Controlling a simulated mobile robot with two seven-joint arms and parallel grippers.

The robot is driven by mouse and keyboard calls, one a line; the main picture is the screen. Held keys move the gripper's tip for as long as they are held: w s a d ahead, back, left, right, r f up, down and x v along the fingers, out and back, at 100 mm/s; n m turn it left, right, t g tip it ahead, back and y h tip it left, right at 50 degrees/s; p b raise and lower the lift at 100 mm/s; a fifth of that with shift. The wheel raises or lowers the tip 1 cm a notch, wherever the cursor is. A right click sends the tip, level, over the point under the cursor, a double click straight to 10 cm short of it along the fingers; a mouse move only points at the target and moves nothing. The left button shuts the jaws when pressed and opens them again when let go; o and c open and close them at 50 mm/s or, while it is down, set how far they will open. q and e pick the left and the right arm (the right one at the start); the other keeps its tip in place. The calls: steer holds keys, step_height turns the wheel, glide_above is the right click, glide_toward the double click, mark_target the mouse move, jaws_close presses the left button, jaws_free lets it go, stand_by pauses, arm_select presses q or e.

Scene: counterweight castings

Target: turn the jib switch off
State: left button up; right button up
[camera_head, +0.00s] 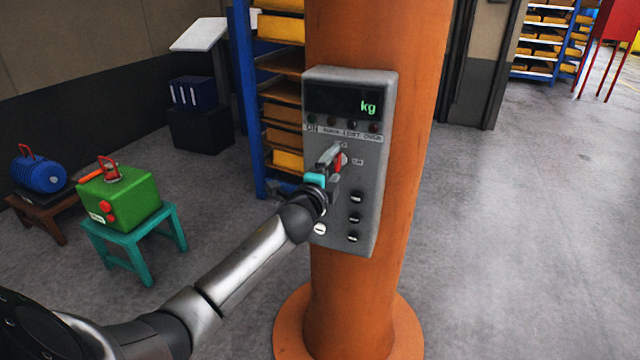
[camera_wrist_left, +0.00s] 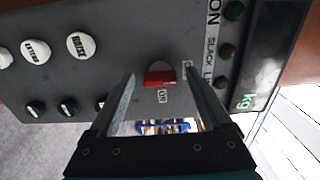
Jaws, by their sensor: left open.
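The jib switch (camera_wrist_left: 159,79) is a red lever knob on a grey control box (camera_head: 376,205) fixed to an orange column. A small "ON" label sits beside it in the left wrist view, and another label is partly hidden by a finger. Which label the lever points to I cannot tell. My left gripper (camera_head: 332,166) is at the box face with its fingers open, one on each side of the red knob. Whether they touch it I cannot tell. In the head view the gripper partly covers the knob. My right gripper is in neither view.
The box has a display (camera_head: 345,103) showing green "kg", a row of small lamps, and several black knobs and white buttons below. The orange column (camera_head: 352,300) stands behind. A green case (camera_head: 120,198) rests on a teal stool at left. Floor at right is clear.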

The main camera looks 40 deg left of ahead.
arm_select(q)
steer(key=v, duration=1.4)
steer(key=shift+s+b, duration=0.35)
steer(key=shift+f, duration=0.1)
steer(key=s+f+n+g+b, duration=0.2)
steer(key=s+f+g, duration=0.1)
steer(key=f, duration=1)
steer(key=s+f+n+g+h+b, duration=0.1)
steer(key=s+f+n+g+b, duration=0.15)
steer(key=f, duration=1.15)
steer(key=s+f+n+g+b, duration=0.2)
steer(key=s+f, duration=0.1)
steer(key=f, duration=1)
steer(key=s+d+f+n+g+h+b, duration=0.1)
steer(key=s+d+f+n+g+b, duration=0.2)
steer(key=s+f, duration=0.6)
steer(key=s+d+f+g+h+b, duration=0.1)
steer(key=s+d+f+g+b, duration=0.1)
steer(key=s+d+f, duration=0.65)
steer(key=s+d+f+n+g+h+b, duration=0.1)
steer(key=s+d+f+n+g+b, duration=0.1)
steer(key=s+f, duration=0.9)
steer(key=s+d+n+g, duration=0.1)
steer(key=s+g, duration=0.1)
steer(key=s, duration=0.2)
steer(key=shift+f, duration=0.2)
